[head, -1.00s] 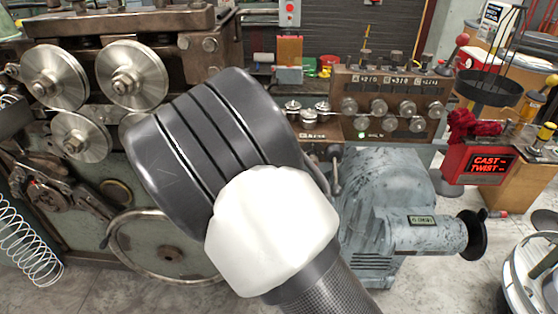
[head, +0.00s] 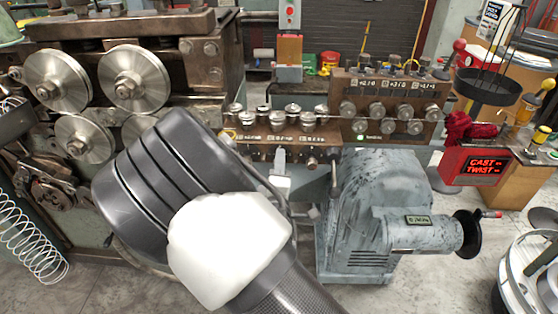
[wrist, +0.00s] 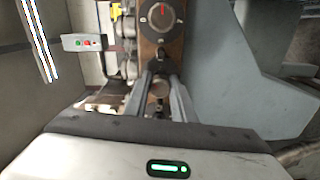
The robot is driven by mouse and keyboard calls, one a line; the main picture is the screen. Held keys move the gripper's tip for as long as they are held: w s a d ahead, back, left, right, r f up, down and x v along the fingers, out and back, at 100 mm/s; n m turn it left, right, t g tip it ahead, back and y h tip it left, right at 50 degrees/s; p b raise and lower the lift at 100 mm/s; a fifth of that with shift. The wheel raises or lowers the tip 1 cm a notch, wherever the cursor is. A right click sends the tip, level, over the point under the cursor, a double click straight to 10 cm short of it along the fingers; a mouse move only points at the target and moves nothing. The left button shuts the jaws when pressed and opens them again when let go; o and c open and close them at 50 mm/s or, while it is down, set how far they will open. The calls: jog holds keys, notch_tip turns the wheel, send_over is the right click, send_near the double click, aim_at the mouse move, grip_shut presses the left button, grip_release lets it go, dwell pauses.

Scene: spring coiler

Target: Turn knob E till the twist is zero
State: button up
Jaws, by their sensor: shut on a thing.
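My gripper (wrist: 163,98) has its two fingers closed around a small round knob (wrist: 160,87) on a brown metal block, in the wrist view. No letter is readable on the knob, so I cannot tell from a label that it is knob E. A round dark dial with a red mark (wrist: 163,15) sits farther up the block. In the head view my gripper (head: 281,167) is partly visible at the lower roller block (head: 262,131), and the held knob cannot be made out. A red box with a lit CAST and TWIST display (head: 487,165) stands at right; its values are too small to read.
A grey motor housing (head: 375,195) with a handwheel (head: 468,233) stands right of my arm. Large rollers (head: 135,78) are at left, above a wire coil (head: 30,235). A small box with green and red buttons (wrist: 85,42) is near the block.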

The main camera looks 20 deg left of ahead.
jog(key=n+p, duration=0.1)
jog(key=n, duration=0.3)
jog(key=shift+n+p, duration=0.8)
jog(key=shift+n, duration=1.2)
jog(key=o, duration=1.1)
jog(key=shift+c, duration=0.2)
jog(key=v, duration=1.7)
jog(key=shift+s, duration=0.25)
